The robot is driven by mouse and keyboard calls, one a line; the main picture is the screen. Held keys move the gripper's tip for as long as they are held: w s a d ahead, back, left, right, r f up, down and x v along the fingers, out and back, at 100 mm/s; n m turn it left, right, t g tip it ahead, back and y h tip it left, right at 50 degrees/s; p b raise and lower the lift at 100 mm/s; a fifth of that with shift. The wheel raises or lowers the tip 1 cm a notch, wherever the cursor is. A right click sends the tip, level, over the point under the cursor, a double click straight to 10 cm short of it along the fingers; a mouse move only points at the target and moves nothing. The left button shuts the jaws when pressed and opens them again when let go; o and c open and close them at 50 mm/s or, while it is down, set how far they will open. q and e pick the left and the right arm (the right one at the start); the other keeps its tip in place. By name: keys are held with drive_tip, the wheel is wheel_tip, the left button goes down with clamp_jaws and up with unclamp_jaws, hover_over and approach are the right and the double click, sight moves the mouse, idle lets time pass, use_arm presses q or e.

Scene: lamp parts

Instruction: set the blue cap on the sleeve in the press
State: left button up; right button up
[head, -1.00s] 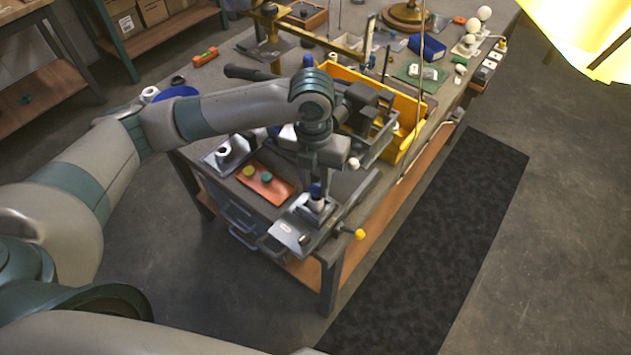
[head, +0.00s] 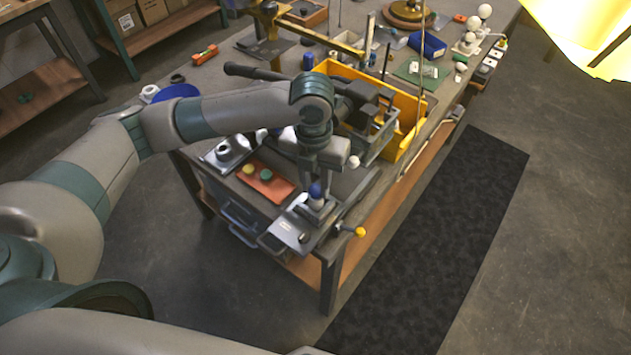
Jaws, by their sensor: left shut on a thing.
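The blue cap (head: 315,190) is at the tip of my left gripper (head: 316,184), which points down and is shut on it. The cap is right above the pale sleeve (head: 316,204), which stands in the press (head: 290,232) at the near corner of the bench. From this angle the cap and sleeve appear to meet, but I cannot tell whether the cap is seated. My fingers partly hide the cap. My right gripper is not in view.
An orange tray (head: 280,191) with a yellow and a green cap lies left of the press. A yellow-knobbed handle (head: 359,232) sticks out at its right. A yellow bin (head: 402,97) stands behind my left wrist. A dark mat (head: 440,230) lies on the floor.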

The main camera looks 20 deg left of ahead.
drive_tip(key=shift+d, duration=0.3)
use_arm(q)
drive_tip(key=shift+f, duration=0.2)
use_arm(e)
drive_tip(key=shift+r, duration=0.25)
use_arm(q)
drive_tip(key=o, duration=1.1)
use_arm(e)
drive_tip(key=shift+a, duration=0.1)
use_arm(q)
drive_tip(key=shift+r, duration=0.15)
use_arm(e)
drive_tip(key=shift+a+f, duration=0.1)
use_arm(q)
drive_tip(key=shift+r, duration=0.2)
drive_tip(key=r+b, duration=0.1)
drive_tip(key=r, duration=0.4)
drive_tip(key=r+b, duration=0.1)
drive_tip(key=r, duration=0.5)
drive_tip(key=r+b, duration=0.1)
drive_tip(key=r, duration=0.4)
drive_tip(key=shift+w+a+r+b, duration=0.1)
drive_tip(key=shift+a+r+b, duration=0.15)
drive_tip(key=shift+r+b, duration=0.1)
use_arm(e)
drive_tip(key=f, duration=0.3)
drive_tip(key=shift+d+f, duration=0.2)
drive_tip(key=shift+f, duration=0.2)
